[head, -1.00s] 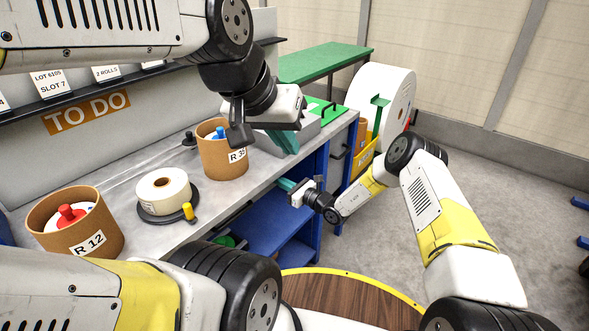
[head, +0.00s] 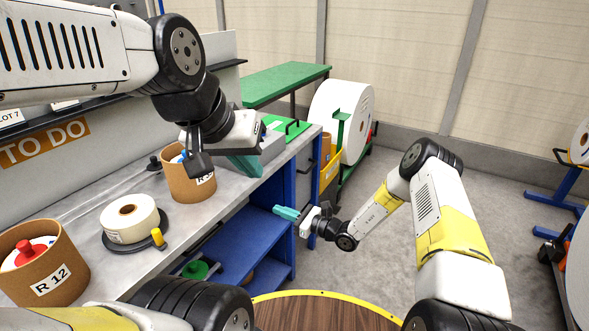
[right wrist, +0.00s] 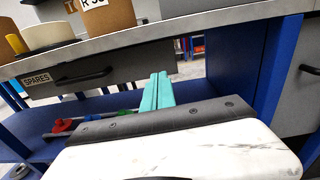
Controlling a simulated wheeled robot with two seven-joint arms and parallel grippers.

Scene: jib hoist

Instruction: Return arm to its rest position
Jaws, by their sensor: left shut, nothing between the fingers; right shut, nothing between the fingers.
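My left gripper (head: 243,166) hangs over the right part of the grey workbench top, its teal fingers shut and empty.
The workbench (head: 95,205) also holds a tub marked R 12 (head: 45,275) and a white roll on a dark disc (head: 130,220). A blue shelf (head: 245,245) lies below. A big white roll (head: 345,115) stands behind. The floor (head: 400,160) right of the bench is mostly clear.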

